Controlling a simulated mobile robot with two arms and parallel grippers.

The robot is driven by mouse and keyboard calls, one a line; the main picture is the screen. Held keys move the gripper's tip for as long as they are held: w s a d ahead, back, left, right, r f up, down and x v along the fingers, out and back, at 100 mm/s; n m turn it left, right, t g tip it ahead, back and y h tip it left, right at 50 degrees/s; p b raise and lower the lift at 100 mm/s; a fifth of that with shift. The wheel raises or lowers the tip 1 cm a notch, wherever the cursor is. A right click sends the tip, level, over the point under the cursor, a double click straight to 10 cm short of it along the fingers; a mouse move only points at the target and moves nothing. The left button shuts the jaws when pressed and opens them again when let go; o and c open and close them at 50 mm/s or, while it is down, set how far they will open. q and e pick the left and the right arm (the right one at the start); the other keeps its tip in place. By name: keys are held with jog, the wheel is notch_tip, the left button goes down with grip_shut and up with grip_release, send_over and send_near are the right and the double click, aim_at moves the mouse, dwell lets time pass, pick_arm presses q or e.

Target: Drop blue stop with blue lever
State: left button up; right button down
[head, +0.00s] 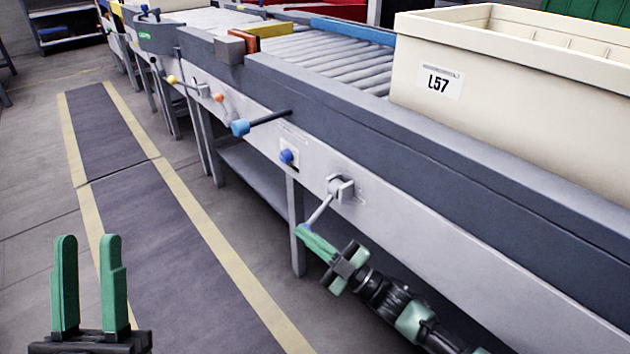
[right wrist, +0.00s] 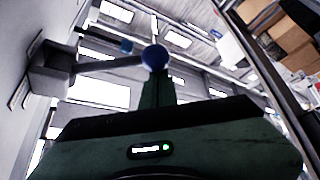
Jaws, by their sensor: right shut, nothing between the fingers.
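The blue lever (head: 321,210) is a pale rod slanting down and left from a grey bracket on the conveyor's side. Its blue ball end (right wrist: 155,57) shows in the right wrist view just beyond my finger tips; I cannot tell whether they touch. My right gripper (head: 304,234) is shut and empty at the lever's lower end. My left gripper (head: 89,240) is open and empty at the lower left, over the floor, away from the conveyor.
A dark rod with a blue knob (head: 240,127) juts from the conveyor side; a blue button (head: 287,156) sits between it and the lever. A cream crate (head: 500,80) labelled L57 stands on the conveyor. The yellow-edged floor lane (head: 180,250) is clear.

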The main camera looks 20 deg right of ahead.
pick_arm(q)
jog(key=shift+s+r, duration=0.1)
jog(key=shift+s, duration=0.05)
pick_arm(e)
jog(key=shift+d+f, duration=0.15)
jog(key=shift+f, duration=0.15)
